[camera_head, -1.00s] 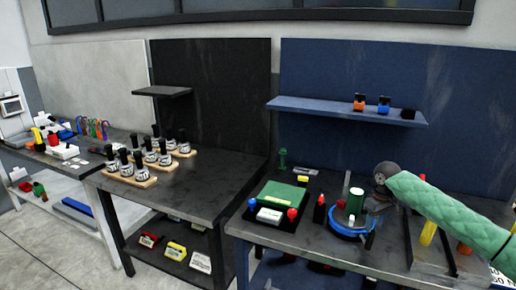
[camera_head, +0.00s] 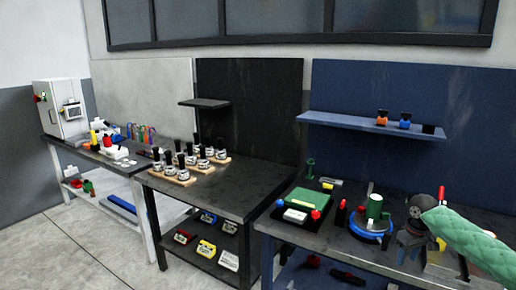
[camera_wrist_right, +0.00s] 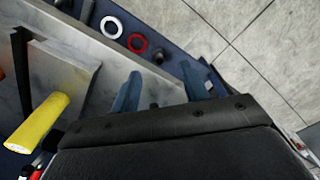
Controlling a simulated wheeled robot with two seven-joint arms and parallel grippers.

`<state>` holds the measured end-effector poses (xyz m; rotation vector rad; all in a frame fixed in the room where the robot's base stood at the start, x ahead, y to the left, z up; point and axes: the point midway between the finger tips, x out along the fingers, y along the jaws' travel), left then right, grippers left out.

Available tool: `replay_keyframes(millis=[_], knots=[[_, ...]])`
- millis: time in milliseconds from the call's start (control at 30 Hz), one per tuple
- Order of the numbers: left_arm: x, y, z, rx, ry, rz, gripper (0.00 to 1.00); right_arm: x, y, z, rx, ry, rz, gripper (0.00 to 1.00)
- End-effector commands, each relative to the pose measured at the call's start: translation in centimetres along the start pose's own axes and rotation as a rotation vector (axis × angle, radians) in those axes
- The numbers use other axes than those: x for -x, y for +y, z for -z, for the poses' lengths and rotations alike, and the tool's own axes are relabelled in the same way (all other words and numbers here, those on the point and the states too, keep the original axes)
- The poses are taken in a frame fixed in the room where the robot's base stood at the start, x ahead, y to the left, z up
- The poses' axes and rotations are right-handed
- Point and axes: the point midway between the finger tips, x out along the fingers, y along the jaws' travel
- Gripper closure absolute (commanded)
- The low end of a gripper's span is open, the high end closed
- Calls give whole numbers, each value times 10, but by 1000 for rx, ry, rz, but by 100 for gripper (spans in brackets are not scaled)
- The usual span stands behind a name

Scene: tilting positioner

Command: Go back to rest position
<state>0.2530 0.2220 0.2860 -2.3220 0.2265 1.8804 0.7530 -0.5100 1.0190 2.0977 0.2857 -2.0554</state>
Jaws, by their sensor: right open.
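My right arm in its green quilted sleeve (camera_head: 465,240) comes in from the right in the head view. My right gripper (camera_head: 405,248) hangs below its grey wrist, just right of the round blue positioner (camera_head: 368,236). A green cylinder (camera_head: 374,207) stands on the positioner. In the right wrist view, the two blue-grey fingers of the right gripper (camera_wrist_right: 158,90) are spread apart with nothing between them. My left gripper is not in view.
A yellow cylinder (camera_wrist_right: 38,121) lies close to the right gripper in the wrist view. White (camera_wrist_right: 111,27) and red (camera_wrist_right: 137,43) rings lie on a lower blue surface. A green-topped black fixture (camera_head: 305,202) is left of the positioner. The blue shelf (camera_head: 345,121) is above.

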Motion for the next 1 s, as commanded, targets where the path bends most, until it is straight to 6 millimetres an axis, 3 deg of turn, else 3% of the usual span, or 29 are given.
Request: replay_keyframes(millis=[267,467,767,1000], knots=[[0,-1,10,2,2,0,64,-54,-21,8,6,26,8,55],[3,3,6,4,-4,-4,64,-113,-45,12,10,55,17,55],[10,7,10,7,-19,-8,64,-258,-110,-4,4,119,37,55],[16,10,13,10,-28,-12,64,-372,-170,-44,-14,159,45,55]])
